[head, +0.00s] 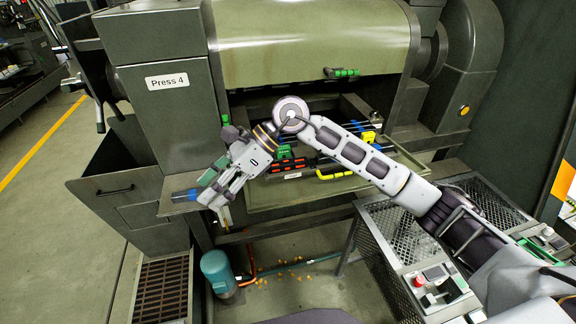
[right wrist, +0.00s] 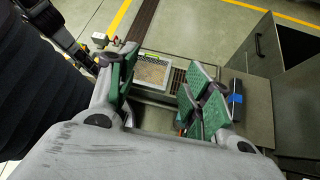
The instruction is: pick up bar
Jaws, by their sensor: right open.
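A dark bar with a blue band (head: 185,195) lies on the grey ledge (head: 176,182) at the left front of the press in the head view. It also shows in the right wrist view (right wrist: 235,98), on the ledge just right of the green-padded fingers, partly hidden by them. My right gripper (head: 213,190) is open and empty, pointing down to the left, near the ledge's right end. In the right wrist view its fingers (right wrist: 160,78) are spread, with nothing between them. I cannot tell its exact height above the ledge. My left gripper is not in view.
The press marked "Press 4" (head: 167,81) stands behind the ledge. Coloured tools, including a yellow-handled one (head: 335,174), lie on its tray right of my gripper. A grey bin (head: 118,190) stands left. A mesh-topped stand (head: 385,235) is below my arm.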

